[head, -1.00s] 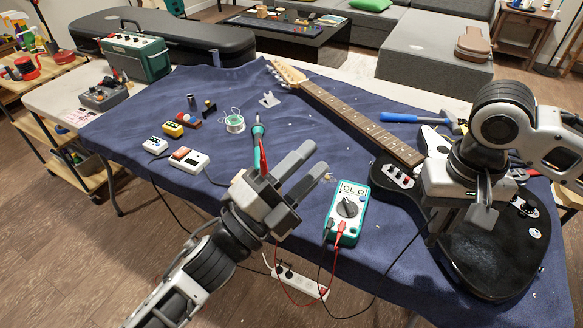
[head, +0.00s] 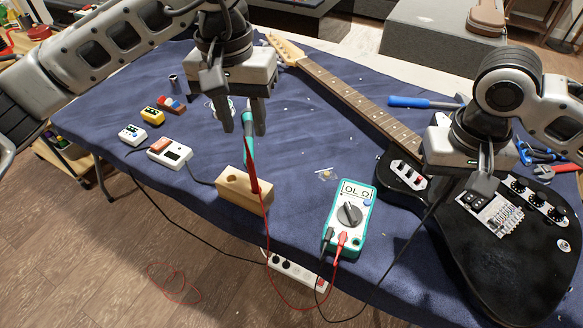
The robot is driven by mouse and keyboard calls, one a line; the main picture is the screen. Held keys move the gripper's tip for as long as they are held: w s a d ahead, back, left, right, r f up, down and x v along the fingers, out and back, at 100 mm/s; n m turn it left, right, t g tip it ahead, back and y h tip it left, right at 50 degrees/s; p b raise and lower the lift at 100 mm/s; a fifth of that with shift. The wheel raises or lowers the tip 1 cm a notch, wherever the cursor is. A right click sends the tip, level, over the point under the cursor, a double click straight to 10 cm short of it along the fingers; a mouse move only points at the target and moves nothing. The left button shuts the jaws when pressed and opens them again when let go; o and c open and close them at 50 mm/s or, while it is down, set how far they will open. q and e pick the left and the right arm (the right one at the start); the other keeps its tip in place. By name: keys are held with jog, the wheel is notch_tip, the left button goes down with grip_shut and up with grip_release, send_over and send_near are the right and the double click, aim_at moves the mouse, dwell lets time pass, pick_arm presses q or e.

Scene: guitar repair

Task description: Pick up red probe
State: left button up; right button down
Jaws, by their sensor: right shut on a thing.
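The red probe (head: 252,176) stands in a wooden block (head: 232,190) near the table's front edge. Its red lead hangs over the edge and loops back to the multimeter (head: 348,222). My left gripper (head: 242,130) points down above the block, open, with its fingers apart above and slightly behind the probe; nothing is clearly held. My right gripper (head: 482,188) is over the black guitar body (head: 520,255). It is shut on the black probe, mostly hidden by the fingers; the black lead runs from the multimeter up to it.
Small pedals and a white box (head: 170,152) lie to the left. The guitar neck (head: 350,103) crosses the back. Blue cloth between block and multimeter is mostly clear.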

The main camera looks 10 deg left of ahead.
aim_at(248, 160)
pick_arm(q)
notch_tip(248, 160, down, 6)
jog(key=shift+f+p, duration=0.25)
jog(key=shift+p, duration=0.1)
pick_arm(e)
jog(key=shift+r, duration=0.35)
pick_arm(q)
jog(key=f, duration=0.2)
jog(key=s+f+p, duration=0.1)
jog(key=f, duration=0.1)
jog(key=shift+s+d+f, duration=0.1)
jog(key=shift+d, duration=0.1)
pick_arm(e)
jog(key=shift+r, duration=0.55)
pick_arm(q)
jog(key=shift+f, duration=0.55)
grip_shut()
